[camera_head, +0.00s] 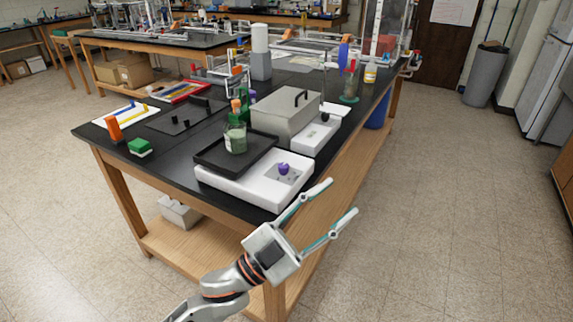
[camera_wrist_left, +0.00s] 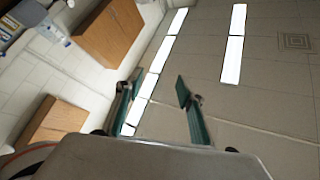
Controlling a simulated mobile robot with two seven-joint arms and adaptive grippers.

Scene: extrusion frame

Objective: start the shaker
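The shaker (camera_head: 249,192) is a white box with a black tray (camera_head: 207,159) on top, at the near corner of the black-topped bench. A bottle (camera_head: 235,138) with green contents and an orange top stands upright on the tray. A purple knob (camera_head: 283,169) sits on a grey panel at the shaker's right. My left gripper (camera_head: 337,196) is open and empty, in front of and right of the shaker, apart from it. Its two fingers also show spread in the left wrist view (camera_wrist_left: 158,92), with ceiling and cabinets behind. My right gripper is not in view.
A grey lidded metal box (camera_head: 285,115) stands right behind the shaker, beside a white device (camera_head: 315,137). A green block (camera_head: 140,147) and an orange object (camera_head: 113,127) are at the bench's left. Open floor lies right of the bench.

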